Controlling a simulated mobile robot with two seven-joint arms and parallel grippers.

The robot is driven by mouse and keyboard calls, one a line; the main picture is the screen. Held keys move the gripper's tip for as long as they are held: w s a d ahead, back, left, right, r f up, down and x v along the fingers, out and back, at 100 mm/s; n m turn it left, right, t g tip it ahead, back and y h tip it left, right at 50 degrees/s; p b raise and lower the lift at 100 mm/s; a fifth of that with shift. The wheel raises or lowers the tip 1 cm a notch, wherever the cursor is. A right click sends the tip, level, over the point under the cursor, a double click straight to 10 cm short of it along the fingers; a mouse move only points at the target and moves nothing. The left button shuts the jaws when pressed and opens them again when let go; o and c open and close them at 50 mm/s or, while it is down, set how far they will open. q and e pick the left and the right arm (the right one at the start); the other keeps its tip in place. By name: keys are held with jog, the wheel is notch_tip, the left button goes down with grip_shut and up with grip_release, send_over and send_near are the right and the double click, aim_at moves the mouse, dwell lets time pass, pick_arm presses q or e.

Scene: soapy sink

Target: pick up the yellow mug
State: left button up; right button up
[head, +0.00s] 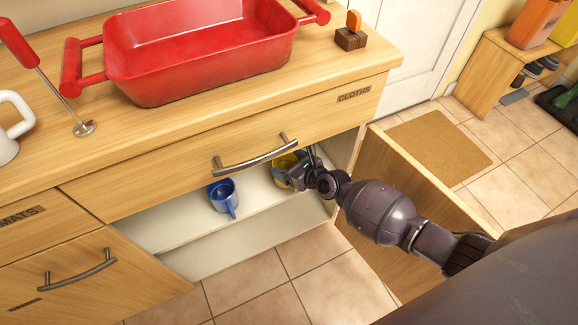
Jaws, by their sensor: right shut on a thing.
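The yellow mug (281,172) is inside the open cupboard, on the white shelf below the drawer marked CLOTHS. My right gripper (296,173) reaches in from the right and is shut on the yellow mug, at its right side. The gripper hides part of the mug, and the drawer front is close above it. Whether the mug rests on the shelf or is lifted, I cannot tell. My left gripper is not in view.
A blue mug (222,195) stands on the same shelf (165,228), to the left. The open cupboard door (408,180) is at the right, beside my arm. The drawer handle (255,157) juts out above. A red baking dish (205,70) sits on the counter.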

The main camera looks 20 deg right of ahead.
jog(key=shift+s+r, duration=0.15)
jog(key=shift+r, duration=0.65)
jog(key=s+d+p, duration=0.1)
jog(key=s+d, duration=0.1)
jog(key=s, duration=1.5)
jog(key=shift+s+d+f, duration=0.2)
jog(key=shift+f, duration=0.05)
